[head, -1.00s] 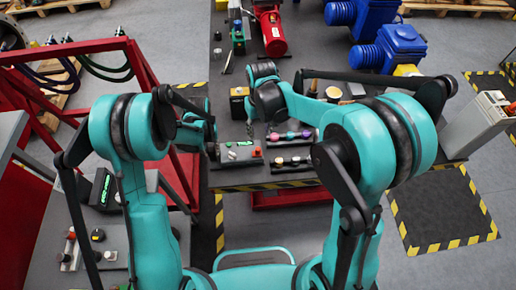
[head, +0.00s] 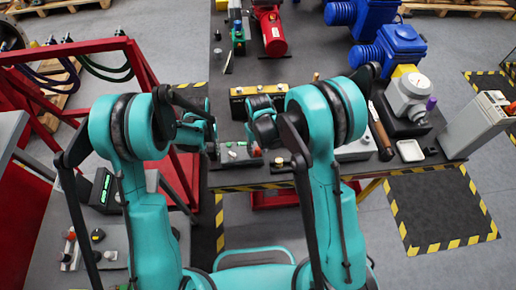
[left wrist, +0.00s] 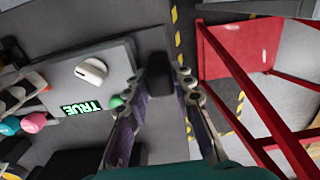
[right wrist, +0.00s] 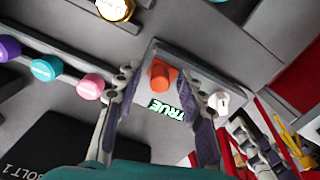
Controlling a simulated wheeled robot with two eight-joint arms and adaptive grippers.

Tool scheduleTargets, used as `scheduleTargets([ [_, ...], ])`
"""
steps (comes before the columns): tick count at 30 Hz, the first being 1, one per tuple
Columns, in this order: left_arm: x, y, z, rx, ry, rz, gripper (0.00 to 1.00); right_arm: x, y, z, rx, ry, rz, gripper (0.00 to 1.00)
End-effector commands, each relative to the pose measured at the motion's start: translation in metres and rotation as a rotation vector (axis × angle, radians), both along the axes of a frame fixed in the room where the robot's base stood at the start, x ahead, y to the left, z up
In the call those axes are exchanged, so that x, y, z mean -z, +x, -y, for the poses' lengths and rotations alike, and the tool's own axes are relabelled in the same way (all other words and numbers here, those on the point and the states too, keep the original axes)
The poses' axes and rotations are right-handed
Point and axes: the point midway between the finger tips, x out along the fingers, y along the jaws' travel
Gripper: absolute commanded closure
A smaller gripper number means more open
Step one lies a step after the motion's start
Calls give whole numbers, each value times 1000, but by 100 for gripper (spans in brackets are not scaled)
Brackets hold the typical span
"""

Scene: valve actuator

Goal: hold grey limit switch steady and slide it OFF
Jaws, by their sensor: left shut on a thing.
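The grey limit switch box (head: 243,161) stands near the table's front edge. It bears a white knob (left wrist: 92,71), a green button (left wrist: 116,102) and a lit green "TRUE" display (left wrist: 83,108). An orange-red knob (right wrist: 162,77) shows in the right wrist view. My left gripper (head: 213,150) is at the box's left end, its fingers (left wrist: 158,92) on a dark block (left wrist: 158,72) beside the box. My right gripper (right wrist: 160,88) is open over the box, its fingers apart on either side of the orange-red knob. Whether they touch it I cannot tell. My right arm hides part of the box in the head view.
Purple, teal and pink knobs (right wrist: 47,67) stand in a row beside the box. A yellow-and-black block (head: 237,103) is behind it. A red frame (head: 150,75) stands left of the table.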

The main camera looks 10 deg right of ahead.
Motion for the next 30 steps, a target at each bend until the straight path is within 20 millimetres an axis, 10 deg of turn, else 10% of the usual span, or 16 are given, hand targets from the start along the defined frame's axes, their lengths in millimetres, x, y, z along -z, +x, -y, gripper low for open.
scheduleTargets([
  [6, 0, 0, 0, 0, -1, 0, 100, 0, 0, 0, 0, 0, 0, 61],
  [11, 0, 0, 0, 0, -1, 0, 100, 0, 0, 0, 0, 0, 0, 100],
  [30, 0, 0, 2, 1, -3, 0, 100, -1, -1, -35, -1, 2, 0, 100],
])
